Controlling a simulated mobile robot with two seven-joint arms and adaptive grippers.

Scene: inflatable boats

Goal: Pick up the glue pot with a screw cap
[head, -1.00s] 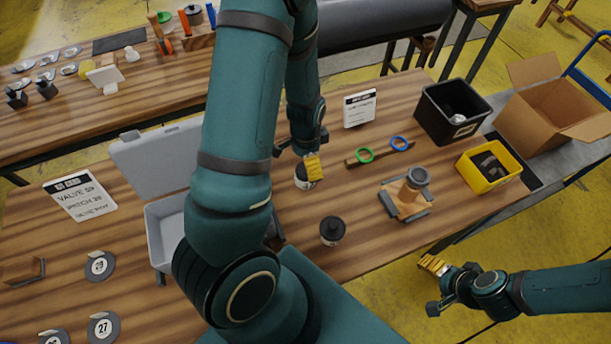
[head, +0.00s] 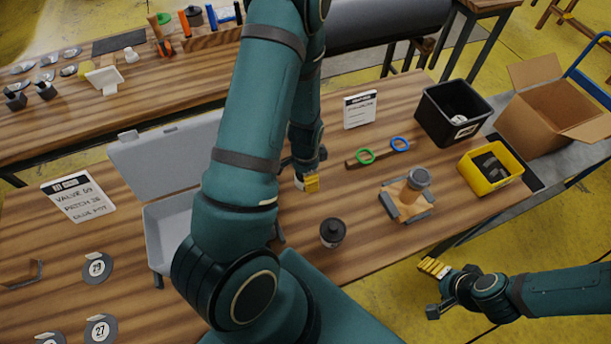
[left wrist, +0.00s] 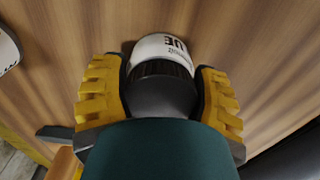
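The glue pot (left wrist: 160,58) has a white body with dark lettering ending in "UE" and a black ribbed screw cap. In the left wrist view it is between the two yellow fingers of my left gripper (left wrist: 162,92). The fingers stand on either side of the cap, with a narrow gap at the right one, so the gripper looks open around it. A second dark-capped pot (head: 332,232) stands nearer on the table. My right gripper (head: 434,267) is beyond the table's edge, away from the pots.
An open grey case (head: 160,232) stands left of my left arm. A stand with a grey-topped post (head: 408,196), a black bin (head: 428,104) and a yellow bin (head: 472,176) are to the right. A card (head: 78,197) lists "Glue pot".

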